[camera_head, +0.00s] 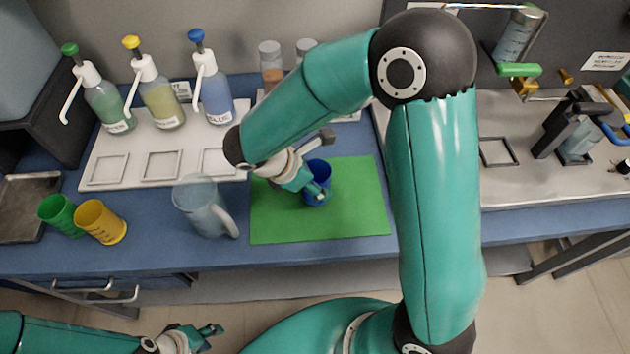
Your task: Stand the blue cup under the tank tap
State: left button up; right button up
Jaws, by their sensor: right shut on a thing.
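The blue cup (319,170) stands over the green mat (355,215) on the blue bench. My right gripper (313,178) is shut on it, reaching in from the upper left, with fingers around its side. I cannot tell whether the cup's base touches the mat. The tank (516,36) is at the upper right, with a green lever (518,70) and a brass tap (524,88) below it. A square dark frame (497,151) lies on the pale worktop near the tap. My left gripper (208,336) is low at the bottom left, away from the cup; its opening is unclear.
A clear jug (203,205) stands just left of the mat. Green (61,213) and yellow (103,222) cups are further left. Several pump bottles stand on a white tray (110,150). A dark clamp device (565,128) is right of the square frame. My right arm hides the middle bench.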

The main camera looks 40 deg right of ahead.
jog(key=shift+f, duration=0.25)
jog(key=o, duration=1.2)
jog(key=shift+c, duration=0.2)
